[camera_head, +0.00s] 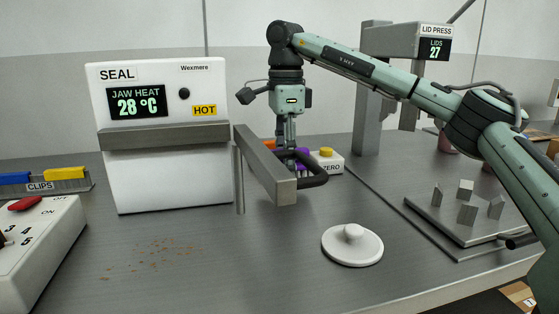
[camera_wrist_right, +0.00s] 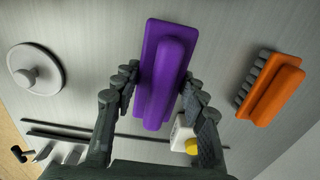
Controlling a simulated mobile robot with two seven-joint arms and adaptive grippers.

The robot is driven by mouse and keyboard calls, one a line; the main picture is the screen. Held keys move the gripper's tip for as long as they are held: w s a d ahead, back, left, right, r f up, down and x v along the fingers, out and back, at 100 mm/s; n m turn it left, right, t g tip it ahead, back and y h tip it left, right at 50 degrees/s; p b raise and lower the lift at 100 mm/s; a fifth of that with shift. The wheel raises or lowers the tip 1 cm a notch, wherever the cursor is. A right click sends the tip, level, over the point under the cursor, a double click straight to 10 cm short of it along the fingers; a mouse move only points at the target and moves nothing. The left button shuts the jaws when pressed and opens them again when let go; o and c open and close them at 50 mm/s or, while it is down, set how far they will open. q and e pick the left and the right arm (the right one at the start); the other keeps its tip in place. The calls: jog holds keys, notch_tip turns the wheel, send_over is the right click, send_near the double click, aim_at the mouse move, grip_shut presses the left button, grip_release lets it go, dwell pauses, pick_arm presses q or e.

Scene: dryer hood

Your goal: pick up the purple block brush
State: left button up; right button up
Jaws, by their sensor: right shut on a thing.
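The purple block brush (camera_wrist_right: 162,70) lies between the two fingers of my right gripper (camera_wrist_right: 158,82) in the right wrist view, and the fingers are shut on it. In the head view, only a little of the purple brush (camera_head: 300,153) shows behind the sealer's jaw arm. My right gripper (camera_head: 289,148) points down there, its fingertips partly hidden by that arm. I cannot tell whether the brush touches the table. My left gripper is in neither view.
An orange brush (camera_wrist_right: 270,90) lies beside the purple one. The sealer (camera_head: 165,170) has a jaw arm (camera_head: 266,168) jutting out in front of my gripper. A white box with a yellow button (camera_head: 328,162) stands close by. A white lid (camera_head: 352,246) lies on the open table in front.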

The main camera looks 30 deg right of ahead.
jog(key=s, duration=0.3)
jog(key=s+a+b, duration=0.1)
jog(key=s, duration=0.2)
jog(key=s+a, duration=0.1)
jog(key=s, duration=0.2)
jog(key=shift+s+a+b, duration=0.25)
jog(key=shift+s+b, duration=0.1)
jog(key=shift+s, duration=0.05)
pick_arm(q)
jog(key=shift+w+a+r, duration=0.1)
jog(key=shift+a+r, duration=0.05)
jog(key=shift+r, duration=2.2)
pick_arm(e)
jog(key=shift+s+a, duration=0.25)
jog(key=shift+s, duration=0.6)
jog(key=o, duration=0.7)
jog(key=c, duration=0.5)
jog(key=shift+r, duration=0.1)
jog(key=shift+c, duration=0.2)
